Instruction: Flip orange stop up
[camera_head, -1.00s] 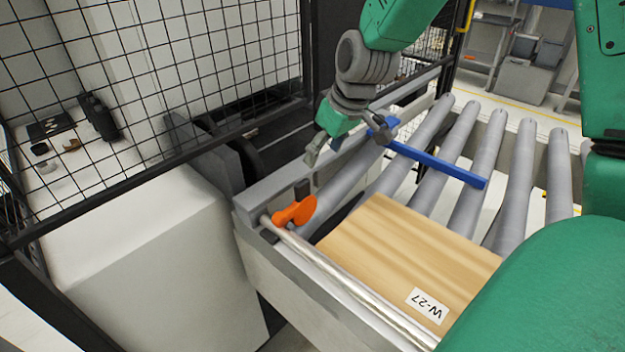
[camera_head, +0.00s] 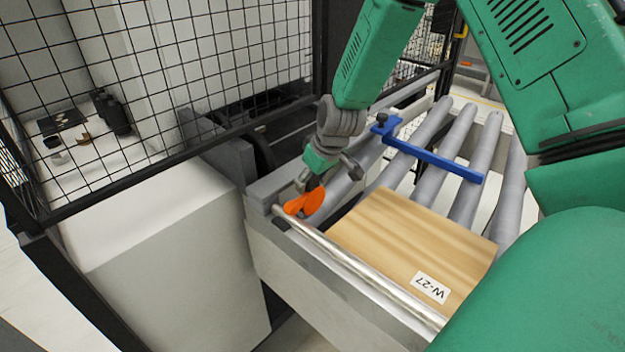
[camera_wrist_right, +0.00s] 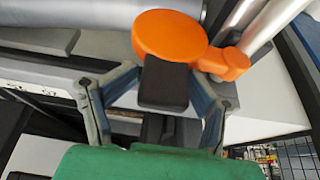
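The orange stop (camera_head: 306,203) sits at the near left corner of the roller conveyor, at the end of the metal bar. It also shows in the right wrist view (camera_wrist_right: 170,38), with a round disc and a smaller end to the right. My right gripper (camera_head: 312,182) is just above and behind it. My left gripper is not in view.
A wooden panel (camera_head: 405,243) labelled W-27 lies on the rollers beside the stop. A blue bar (camera_head: 430,154) crosses the rollers behind it. A metal bar (camera_head: 365,270) runs along the near edge. Wire fencing (camera_head: 190,70) stands at the left.

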